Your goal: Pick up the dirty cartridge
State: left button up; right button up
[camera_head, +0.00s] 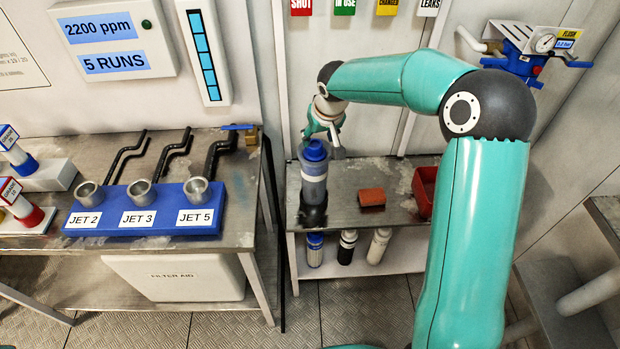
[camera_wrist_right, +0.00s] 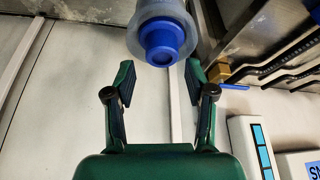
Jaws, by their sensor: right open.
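A grey, see-through cylinder with a blue cap (camera_head: 314,172) stands upright on the metal bench; I cannot tell whether it is the dirty cartridge or a housing around it. Its blue cap also shows in the right wrist view (camera_wrist_right: 163,42), just beyond my fingertips and roughly centred between them. My right gripper (camera_head: 326,128) is open and empty, close above the cap. On the shelf below stand a blue-topped cartridge (camera_head: 315,250), a dark-banded one (camera_head: 346,247) and a cream one (camera_head: 378,246). My left gripper is not in view.
An orange-red block (camera_head: 372,197) and a red bin (camera_head: 424,190) stand to the right on the bench. To the left, a blue rack (camera_head: 150,222) holds three metal cups.

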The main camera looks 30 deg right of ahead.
jog(key=x, duration=0.2)
jog(key=p+x, duration=0.1)
jog(key=x, duration=0.1)
jog(key=shift+w+f, duration=0.15)
jog(key=shift+w, duration=0.25)
jog(key=shift+w+f+p, duration=0.2)
jog(key=shift+f+p, duration=0.1)
jog(key=shift+f, duration=0.15)
jog(key=c, duration=0.8)
jog(key=shift+c, duration=0.2)
jog(key=shift+r, duration=0.15)
notch_tip(320, 180, up, 15)
notch_tip(320, 180, up, 13)
jog(key=p, duration=0.2)
send_over(314, 143)
